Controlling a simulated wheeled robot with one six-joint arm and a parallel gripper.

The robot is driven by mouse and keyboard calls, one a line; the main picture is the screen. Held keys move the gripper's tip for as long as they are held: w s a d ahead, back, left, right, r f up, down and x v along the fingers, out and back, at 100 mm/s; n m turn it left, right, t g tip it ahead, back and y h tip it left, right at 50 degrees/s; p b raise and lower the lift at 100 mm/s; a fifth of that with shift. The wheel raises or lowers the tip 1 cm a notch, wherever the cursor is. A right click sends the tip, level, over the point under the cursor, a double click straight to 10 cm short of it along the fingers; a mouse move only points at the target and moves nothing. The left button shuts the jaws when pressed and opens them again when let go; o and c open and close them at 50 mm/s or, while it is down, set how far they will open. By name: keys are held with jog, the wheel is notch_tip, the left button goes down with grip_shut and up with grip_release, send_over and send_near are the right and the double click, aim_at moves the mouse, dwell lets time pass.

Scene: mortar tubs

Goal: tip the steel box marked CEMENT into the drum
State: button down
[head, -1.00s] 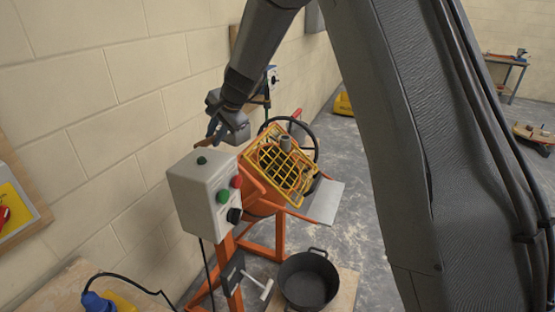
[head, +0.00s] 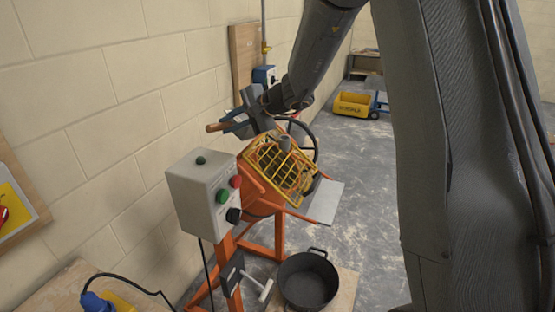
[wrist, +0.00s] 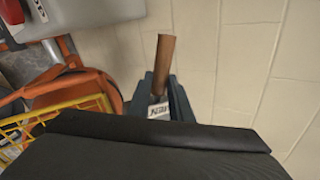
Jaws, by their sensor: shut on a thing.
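My gripper (head: 236,122) is shut on a brown wooden handle (head: 216,126), high beside the wall and just above and left of the mixer. In the wrist view the handle (wrist: 163,65) stands up between the two blue-grey fingers (wrist: 162,98). A small white label (wrist: 158,110) shows between the fingers, its lettering unreadable. I cannot make out a steel box marked CEMENT; whether the handle belongs to it I cannot tell. The orange drum (head: 262,207) of the mixer is tilted, its mouth under a yellow grid guard (head: 290,185). The drum's inside is mostly hidden.
A grey control box (head: 190,190) with green, red and black knobs stands in front of the drum. A black pot (head: 308,283) sits on a board below. A black handwheel (head: 313,142) is behind the guard.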

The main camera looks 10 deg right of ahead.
jog(key=shift+s+d+t+y+b, duration=0.2)
jog(key=shift+d+y+b, duration=0.25)
jog(key=shift+d, duration=0.2)
jog(key=shift+s+d+t+y+b, duration=0.2)
jog(key=shift+d+y+b, duration=0.1)
jog(key=shift+d+y, duration=0.25)
jog(key=shift+m, duration=0.3)
jog(key=shift+s+d+f+t+y+b, duration=0.2)
jog(key=shift+d+t+y+b, duration=0.2)
jog(key=shift+d+y+b, duration=0.25)
jog(key=shift+s+d+r+m+t+y+b, duration=0.2)
jog(key=shift+d+r+m+t+y, duration=0.1)
jog(key=shift+d+r+t+y, duration=0.25)
jog(key=shift+s+d+r+m+t+y+b, duration=0.15)
jog(key=shift+d+r+m+t+y, duration=0.2)
jog(key=shift+d+t+y, duration=0.25)
dwell(0.4)
jog(key=shift+s+d+r+m+t+y+b, duration=0.2)
jog(key=shift+d+y+b, duration=0.15)
jog(key=shift+b, duration=0.5)
jog(key=shift+s+d+r+m+t+y+b, duration=0.1)
jog(key=shift+d+t+y+b, duration=0.1)
jog(key=shift+y+b, duration=0.45)
jog(key=shift+s+d+f+m+t+y+b, duration=0.25)
jog(key=shift+d+b, duration=0.35)
jog(key=shift+b, duration=0.4)
jog(key=shift+s+d+f+m+t+y+b, duration=0.1)
jog(key=shift+d+f+t+b, duration=0.2)
jog(key=shift+d+b, duration=0.45)
